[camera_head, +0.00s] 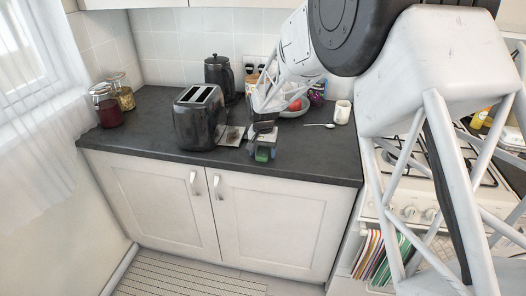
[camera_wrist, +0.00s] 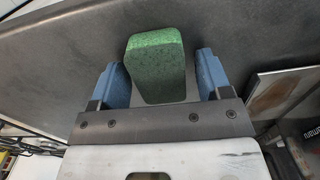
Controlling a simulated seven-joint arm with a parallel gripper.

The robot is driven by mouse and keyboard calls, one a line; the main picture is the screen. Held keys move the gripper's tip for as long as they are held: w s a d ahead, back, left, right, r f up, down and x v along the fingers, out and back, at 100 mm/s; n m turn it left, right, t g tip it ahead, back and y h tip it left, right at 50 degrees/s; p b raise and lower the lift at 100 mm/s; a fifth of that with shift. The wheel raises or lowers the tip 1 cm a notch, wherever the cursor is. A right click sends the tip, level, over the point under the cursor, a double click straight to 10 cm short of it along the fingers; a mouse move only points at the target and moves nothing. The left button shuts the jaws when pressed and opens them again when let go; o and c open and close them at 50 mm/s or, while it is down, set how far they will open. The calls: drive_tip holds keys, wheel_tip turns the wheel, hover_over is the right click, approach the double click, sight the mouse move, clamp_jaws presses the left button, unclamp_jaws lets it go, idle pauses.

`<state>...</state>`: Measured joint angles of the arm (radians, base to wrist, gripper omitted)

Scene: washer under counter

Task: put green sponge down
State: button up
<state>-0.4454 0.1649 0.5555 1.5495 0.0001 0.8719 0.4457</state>
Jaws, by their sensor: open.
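The green sponge (camera_wrist: 156,64) is between the two blue fingers of my gripper (camera_wrist: 160,78) in the wrist view. Dark gaps show on both sides of it, so the fingers are apart from it and open. In the head view the sponge (camera_head: 263,154) is a small green patch at my gripper (camera_head: 264,146), near the front edge of the dark countertop (camera_head: 310,165). The sponge appears to rest on the counter, though its underside is hidden.
A black toaster (camera_head: 199,117) stands left of my gripper, with a flat picture-like board (camera_head: 232,136) between them. A spoon (camera_head: 320,125), a white mug (camera_head: 342,112) and a bowl (camera_head: 294,112) are behind to the right. The counter's right front is clear.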

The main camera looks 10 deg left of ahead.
sight(263, 150)
drive_tip(key=shift+r, duration=0.1)
wheel_tip(263, 150, up, 12)
idle(0.6)
idle(0.6)
